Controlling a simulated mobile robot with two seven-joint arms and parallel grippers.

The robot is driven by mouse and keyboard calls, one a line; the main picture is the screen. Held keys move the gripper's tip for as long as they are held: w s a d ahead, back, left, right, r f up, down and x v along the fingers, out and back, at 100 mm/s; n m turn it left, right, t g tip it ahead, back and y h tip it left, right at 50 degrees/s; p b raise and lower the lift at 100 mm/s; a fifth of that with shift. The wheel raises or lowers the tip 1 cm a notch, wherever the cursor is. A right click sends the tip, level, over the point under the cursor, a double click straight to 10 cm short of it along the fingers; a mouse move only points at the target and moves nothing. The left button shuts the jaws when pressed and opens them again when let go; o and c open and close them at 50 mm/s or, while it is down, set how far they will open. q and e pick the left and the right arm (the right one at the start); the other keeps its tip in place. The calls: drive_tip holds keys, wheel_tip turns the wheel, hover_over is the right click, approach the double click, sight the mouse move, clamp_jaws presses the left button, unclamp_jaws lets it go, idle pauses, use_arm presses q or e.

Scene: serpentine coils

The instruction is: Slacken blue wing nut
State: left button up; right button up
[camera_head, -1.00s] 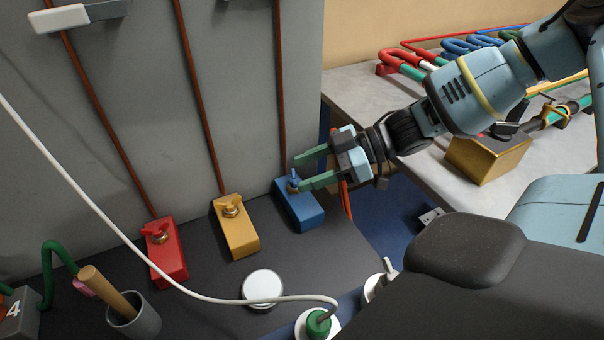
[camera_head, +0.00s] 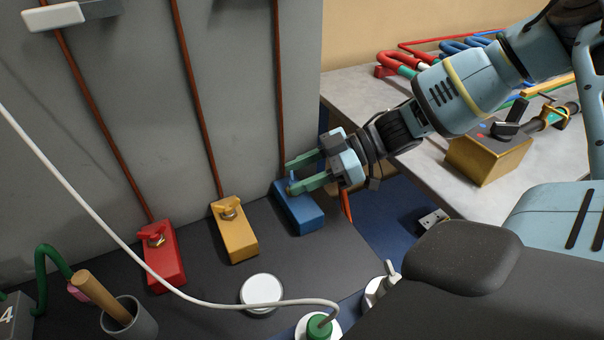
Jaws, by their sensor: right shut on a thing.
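The blue block (camera_head: 301,218) stands at the right end of a row on the dark ledge, at the foot of a brown rod. The blue wing nut (camera_head: 293,177) sits on its top and is mostly hidden by my fingers. My right gripper (camera_head: 298,173) reaches in from the right with its green fingers on either side of the nut. It is shut on the nut. My left gripper is not in view.
A yellow block (camera_head: 235,236) and a red block (camera_head: 165,265), each with its own wing nut, stand to the left. A white cable (camera_head: 108,232) crosses in front. A white round cap (camera_head: 262,291) and a grey cup (camera_head: 138,322) stand nearer.

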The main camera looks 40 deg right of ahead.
drive_tip(key=shift+w+n+g, duration=0.1)
drive_tip(key=shift+n+g, duration=0.3)
drive_tip(key=o, duration=0.7)
drive_tip(key=shift+d, duration=0.1)
drive_tip(key=shift+p+v, duration=0.7)
drive_tip(key=shift+v, duration=3.25)
drive_tip(key=shift+f, duration=0.1)
